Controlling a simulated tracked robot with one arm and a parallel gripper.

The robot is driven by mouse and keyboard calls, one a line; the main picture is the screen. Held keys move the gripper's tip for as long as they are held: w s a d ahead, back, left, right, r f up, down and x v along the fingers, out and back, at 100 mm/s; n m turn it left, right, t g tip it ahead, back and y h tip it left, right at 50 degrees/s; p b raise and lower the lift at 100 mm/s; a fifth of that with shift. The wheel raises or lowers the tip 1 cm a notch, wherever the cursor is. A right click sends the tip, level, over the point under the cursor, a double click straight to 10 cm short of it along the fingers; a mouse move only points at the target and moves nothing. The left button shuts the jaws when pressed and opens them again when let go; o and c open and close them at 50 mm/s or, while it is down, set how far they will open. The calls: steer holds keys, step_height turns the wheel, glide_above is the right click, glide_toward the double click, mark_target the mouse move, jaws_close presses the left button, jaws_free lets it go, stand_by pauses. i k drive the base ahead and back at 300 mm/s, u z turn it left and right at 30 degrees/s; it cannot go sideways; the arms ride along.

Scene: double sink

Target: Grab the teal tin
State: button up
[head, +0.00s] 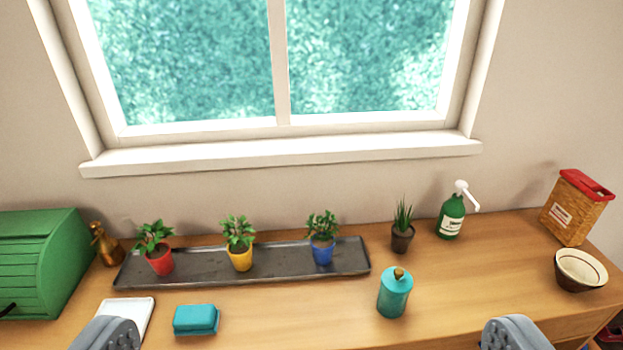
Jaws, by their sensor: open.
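The teal tin (394,294) stands upright on the wooden counter, right of the picture's middle, with a small brown knob on its lid. My gripper (310,335) is open, its two grey fingertips showing at the bottom edge, wide apart. The tin is farther off than the fingertips and lies between them in the picture, closer to the right one. Nothing is held. The rest of my gripper is out of the frame.
A dark tray (200,268) with potted plants lies behind. A teal box-like item (196,320) and a white dish (127,315) sit left, near a green bread box (38,262). A small potted plant (402,238), green bottle (452,217) and bowl (580,270) stand right. Counter beside the tin is clear.

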mark_target(391, 306)
steer(key=u, duration=0.05)
steer(key=i, duration=0.5)
steer(key=z, duration=1)
